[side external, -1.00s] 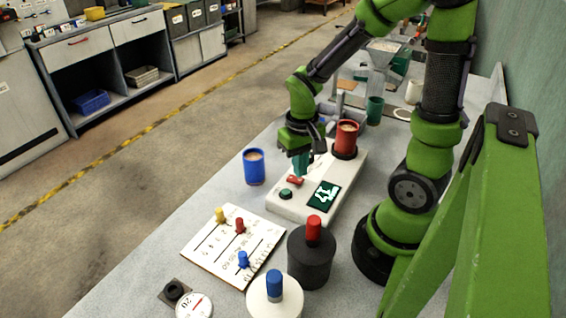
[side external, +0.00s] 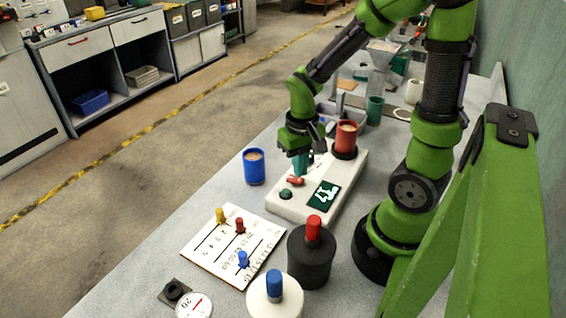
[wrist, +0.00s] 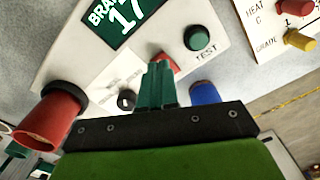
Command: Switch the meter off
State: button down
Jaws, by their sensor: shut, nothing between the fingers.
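The meter (side external: 310,202) is a white box on the bench with a dark display (side external: 324,195) reading 17. Its red switch (side external: 295,181) lies beside a green TEST button (side external: 285,194). In the wrist view the display (wrist: 119,20), the TEST button (wrist: 198,38) and part of the red switch (wrist: 172,63) show. My gripper (side external: 299,174) is shut and empty, its green fingertips right at the red switch. In the wrist view the fingers (wrist: 158,68) partly hide the switch; I cannot tell whether they touch it. A red cup (side external: 346,136) with grain stands at the meter's far end.
A blue cup (side external: 254,169) stands left of the meter. A board with coloured pegs (side external: 215,245) lies in front. A black cylinder with a red knob (side external: 311,262) and a white one with a blue knob (side external: 275,299) stand nearby. A green cup (side external: 374,111) is behind.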

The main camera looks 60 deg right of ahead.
jog(key=shift+f, duration=0.85)
dwell(0.4)
jog(key=shift+r, duration=3.55)
jog(key=shift+a+f, duration=0.1)
jog(key=s+a+r+n+t+y, duration=0.1)
jog(key=a+r+n+t+y, duration=0.1)
jog(key=a+r+t, duration=0.5)
notch_tip(320, 180, up, 5)
jog(key=shift+s+a, duration=0.25)
jog(key=shift+a, duration=0.5)
